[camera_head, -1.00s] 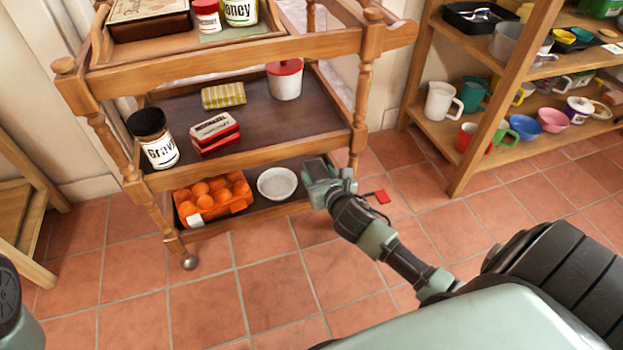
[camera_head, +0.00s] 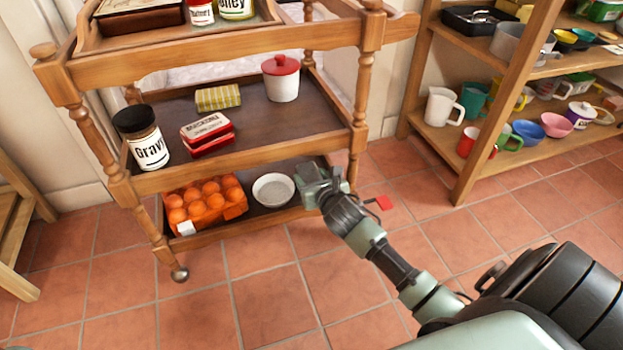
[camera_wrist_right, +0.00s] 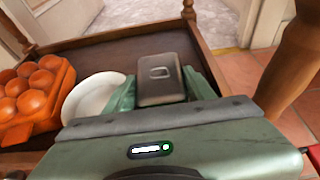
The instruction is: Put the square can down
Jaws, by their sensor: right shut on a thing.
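My right gripper (camera_head: 320,185) is at the right end of the trolley's lower shelf, just right of the white bowl (camera_head: 273,190). In the right wrist view its green fingers are shut on the square can (camera_wrist_right: 162,78), a dark grey block with a ring-like mark on top. The can is over or on the dark lower shelf (camera_wrist_right: 120,45); I cannot tell whether it touches it. In the head view the can is hidden by the gripper. My left gripper is not in view.
An orange egg carton (camera_head: 205,200) fills the left of the lower shelf. The middle shelf holds a gravy jar (camera_head: 141,138), a red tin (camera_head: 207,132), a striped packet (camera_head: 218,97) and a red-lidded pot (camera_head: 281,79). A trolley post stands right by my gripper. The lower shelf's back looks clear.

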